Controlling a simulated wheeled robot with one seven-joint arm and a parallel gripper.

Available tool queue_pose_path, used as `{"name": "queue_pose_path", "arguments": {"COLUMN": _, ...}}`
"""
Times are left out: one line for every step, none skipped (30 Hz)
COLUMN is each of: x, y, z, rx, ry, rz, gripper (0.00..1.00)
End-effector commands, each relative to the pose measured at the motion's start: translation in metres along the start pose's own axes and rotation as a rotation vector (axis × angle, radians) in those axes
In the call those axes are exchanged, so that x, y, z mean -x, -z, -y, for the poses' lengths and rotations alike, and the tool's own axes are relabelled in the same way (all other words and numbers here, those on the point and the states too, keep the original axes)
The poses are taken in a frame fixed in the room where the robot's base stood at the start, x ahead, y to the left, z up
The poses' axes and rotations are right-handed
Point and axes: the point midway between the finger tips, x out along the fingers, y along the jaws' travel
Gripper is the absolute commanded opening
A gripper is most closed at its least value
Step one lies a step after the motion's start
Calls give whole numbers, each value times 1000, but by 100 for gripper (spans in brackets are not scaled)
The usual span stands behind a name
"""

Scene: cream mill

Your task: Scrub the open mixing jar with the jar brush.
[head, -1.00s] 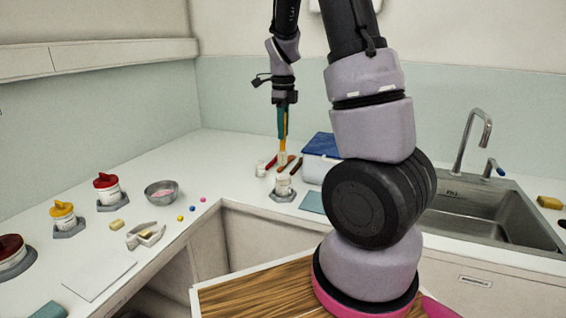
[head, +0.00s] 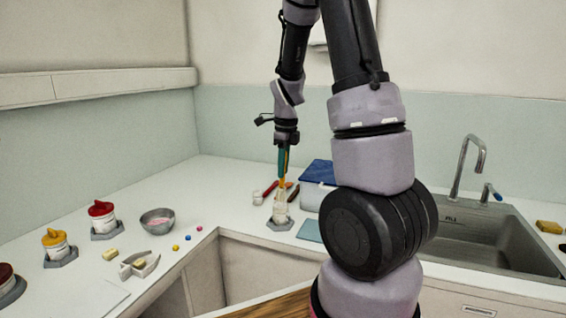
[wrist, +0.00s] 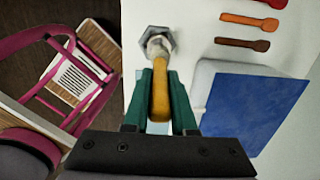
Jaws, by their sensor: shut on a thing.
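The jar brush has a yellow-orange handle (wrist: 160,96) and a pale head (head: 281,194). My gripper (head: 283,165) points down with green fingers, shut on the handle; the fingers also show in the wrist view (wrist: 160,105). The open mixing jar (head: 280,212) is small and whitish, standing upright on a grey hexagonal base (head: 280,225). The brush is nearly upright, and its head overlaps the jar's mouth in the head view. How deep the head sits inside is hidden. In the wrist view the jar (wrist: 157,42) lies beyond the brush, partly covered.
A white box with a blue lid (wrist: 255,105) stands close right of the jar. Red and brown spoons (wrist: 249,20) lie behind it. A small clear glass (head: 257,198) is to the left. A steel bowl (head: 157,222) and lidded jars (head: 103,220) stand farther left; the sink (head: 490,235) is right.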

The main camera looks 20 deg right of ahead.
Motion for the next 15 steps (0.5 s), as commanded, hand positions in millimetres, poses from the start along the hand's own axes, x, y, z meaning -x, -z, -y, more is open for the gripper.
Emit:
{"name": "queue_pose_path", "arguments": {"x": -4, "y": 0, "z": 0, "rx": 0, "ry": -1, "rz": -1, "gripper": 0}}
{"name": "queue_pose_path", "arguments": {"x": -6, "y": 0, "z": -1, "rx": -1, "ry": -1, "rz": 0, "gripper": 0}}
{"name": "queue_pose_path", "arguments": {"x": -8, "y": 1, "z": -1, "rx": 0, "ry": -1, "rz": 0, "gripper": 0}}
{"name": "queue_pose_path", "arguments": {"x": -11, "y": 1, "z": -1, "rx": 0, "ry": -1, "rz": 0, "gripper": 0}}
{"name": "queue_pose_path", "arguments": {"x": -13, "y": 1, "z": -1, "rx": 1, "ry": -1, "rz": 0, "gripper": 0}}
{"name": "queue_pose_path", "arguments": {"x": -16, "y": 1, "z": -1, "rx": 1, "ry": -1, "rz": -1, "gripper": 0}}
{"name": "queue_pose_path", "arguments": {"x": -18, "y": 1, "z": -1, "rx": 0, "ry": -2, "rz": 0, "gripper": 0}}
{"name": "queue_pose_path", "arguments": {"x": -20, "y": 1, "z": -2, "rx": -1, "ry": -2, "rz": 0, "gripper": 0}}
{"name": "queue_pose_path", "arguments": {"x": -23, "y": 2, "z": -2, "rx": 0, "ry": -1, "rz": 0, "gripper": 0}}
{"name": "queue_pose_path", "arguments": {"x": -25, "y": 2, "z": -2, "rx": 0, "ry": -1, "rz": 0, "gripper": 0}}
{"name": "queue_pose_path", "arguments": {"x": -27, "y": 2, "z": -2, "rx": -1, "ry": -1, "rz": -1, "gripper": 0}}
{"name": "queue_pose_path", "arguments": {"x": -30, "y": 3, "z": -2, "rx": -2, "ry": -2, "rz": -1, "gripper": 0}}
{"name": "queue_pose_path", "arguments": {"x": -32, "y": 3, "z": -2, "rx": -2, "ry": -2, "rz": -1, "gripper": 0}}
{"name": "queue_pose_path", "arguments": {"x": -34, "y": 3, "z": -2, "rx": -1, "ry": -1, "rz": -1, "gripper": 0}}
{"name": "queue_pose_path", "arguments": {"x": -37, "y": 3, "z": -2, "rx": 0, "ry": -1, "rz": -1, "gripper": 0}}
